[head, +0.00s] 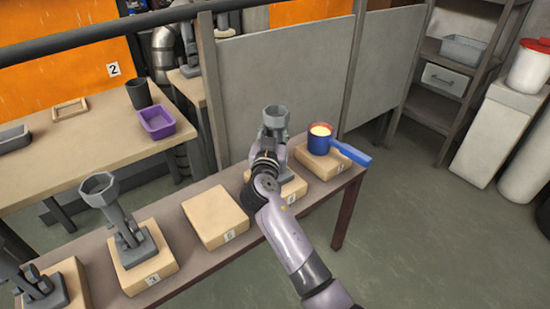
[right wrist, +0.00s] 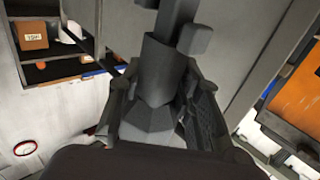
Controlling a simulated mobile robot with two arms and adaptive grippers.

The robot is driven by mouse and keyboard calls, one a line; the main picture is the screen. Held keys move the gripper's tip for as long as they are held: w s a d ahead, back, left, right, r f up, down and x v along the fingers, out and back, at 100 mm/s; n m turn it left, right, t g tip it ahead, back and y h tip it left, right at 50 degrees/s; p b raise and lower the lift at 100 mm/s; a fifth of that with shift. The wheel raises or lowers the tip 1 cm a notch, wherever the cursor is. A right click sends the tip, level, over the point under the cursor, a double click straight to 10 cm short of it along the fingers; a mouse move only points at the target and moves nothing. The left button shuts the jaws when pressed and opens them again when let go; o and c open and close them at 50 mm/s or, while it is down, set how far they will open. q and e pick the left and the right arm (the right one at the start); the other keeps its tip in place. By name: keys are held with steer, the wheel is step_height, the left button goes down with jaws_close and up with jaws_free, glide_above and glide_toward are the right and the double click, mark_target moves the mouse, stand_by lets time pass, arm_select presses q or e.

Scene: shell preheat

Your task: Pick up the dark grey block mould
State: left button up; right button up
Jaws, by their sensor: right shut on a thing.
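A dark grey mould with a flared, faceted cup on top (head: 275,117) stands upright over a wooden block (head: 290,188) towards the right of the front bench. My right gripper (head: 268,158) is shut on it below the cup. In the right wrist view the mould (right wrist: 160,75) sits between both fingers of my gripper (right wrist: 155,120). My arm hides the mould's lower part, so I cannot tell whether it touches the block. A similar grey mould (head: 112,205) stands on another wooden block to the left. My left gripper is out of view.
A bare wooden block (head: 215,216) lies left of my gripper. A blue-handled ladle (head: 320,138) with pale contents rests on the right-hand block. A grey partition (head: 285,80) rises behind the bench. A purple tray (head: 157,122) and dark pot (head: 139,93) are on the back-left table.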

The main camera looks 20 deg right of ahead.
steer(key=shift+c, duration=1.3)
jaws_close()
